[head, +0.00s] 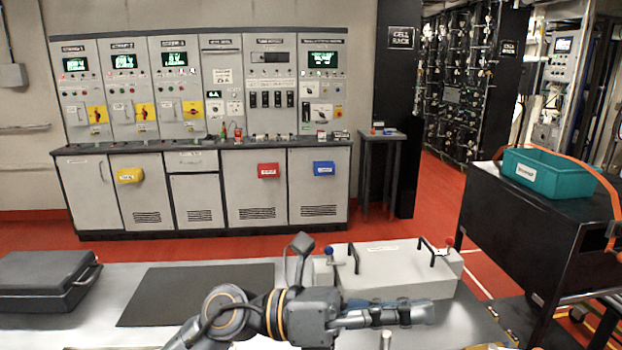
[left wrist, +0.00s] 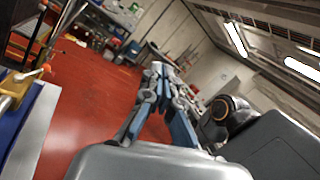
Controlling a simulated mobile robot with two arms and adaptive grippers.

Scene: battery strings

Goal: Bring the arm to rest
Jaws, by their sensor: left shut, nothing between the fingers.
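My left arm comes in from the bottom of the head view and lies level across the front of the bench, with my left gripper (head: 405,313) pointing right. The gripper is shut and holds nothing. It is in front of a pale box (head: 385,268) with two black handles and does not visibly grip it. In the left wrist view the gripper (left wrist: 165,75) shows with its fingers together, against the red floor and far wall. My right gripper is not in view.
A grey bench (head: 95,320) carries a dark mat (head: 195,295) and a black case (head: 45,280). A black cart (head: 520,225) with a teal bin (head: 548,175) stands at the right. Control cabinets (head: 205,185) line the back wall, with red floor between.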

